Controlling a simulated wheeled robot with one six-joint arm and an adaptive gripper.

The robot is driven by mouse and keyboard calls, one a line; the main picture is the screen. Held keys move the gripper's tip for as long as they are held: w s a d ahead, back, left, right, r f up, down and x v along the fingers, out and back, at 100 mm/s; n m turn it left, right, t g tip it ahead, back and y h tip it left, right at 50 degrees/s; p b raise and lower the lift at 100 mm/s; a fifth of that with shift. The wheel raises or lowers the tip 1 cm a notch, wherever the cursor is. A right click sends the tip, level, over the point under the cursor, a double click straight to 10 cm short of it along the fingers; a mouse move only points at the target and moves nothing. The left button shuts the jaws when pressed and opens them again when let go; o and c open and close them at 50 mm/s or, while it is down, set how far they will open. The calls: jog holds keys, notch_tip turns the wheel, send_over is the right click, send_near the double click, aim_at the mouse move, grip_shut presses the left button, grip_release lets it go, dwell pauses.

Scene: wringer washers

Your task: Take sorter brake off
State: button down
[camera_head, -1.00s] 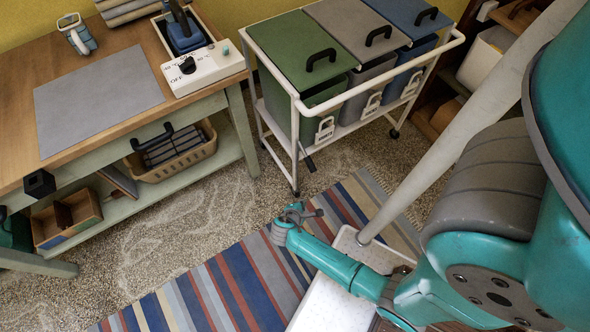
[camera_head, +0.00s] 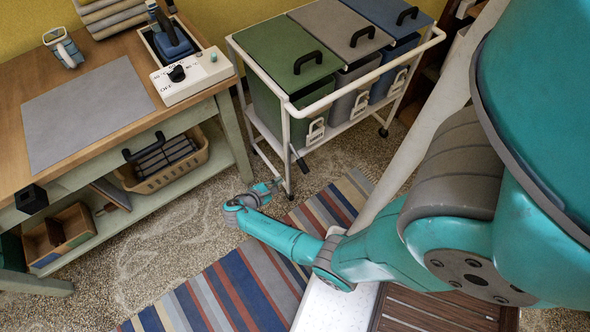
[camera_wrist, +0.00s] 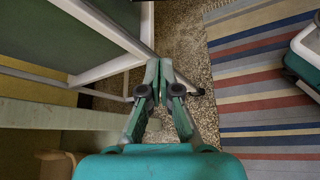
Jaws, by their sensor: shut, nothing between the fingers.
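The laundry sorter (camera_head: 268,75) is a white tube cart with green, grey and blue lidded bins. A short dark lever (camera_head: 302,165), perhaps its brake, sticks out low beside the near left leg, above a dark caster (camera_head: 290,196). My gripper (camera_head: 277,183) is low, just left of that leg; whether it touches the leg is unclear. In the wrist view my gripper (camera_wrist: 164,66) is shut and empty, with the sorter's white frame (camera_wrist: 112,66) left of and beyond it. A small dark part right of the fingers cannot be told clearly.
A workbench (camera_head: 120,115) with a switch box (camera_head: 190,78) and a basket (camera_head: 168,168) on its lower shelf stands at left. A striped rug (camera_head: 235,285) lies on the speckled floor, which is clear between bench and sorter.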

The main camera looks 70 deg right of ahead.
aim_at(299, 160)
jog(key=shift+d, duration=0.1)
jog(key=s+d+f, duration=0.1)
jog(key=s+d, duration=0.3)
jog(key=d, duration=0.4)
jog(key=shift+s, duration=0.2)
dwell(0.6)
jog(key=shift+d, duration=0.1)
jog(key=shift+s+r, duration=0.1)
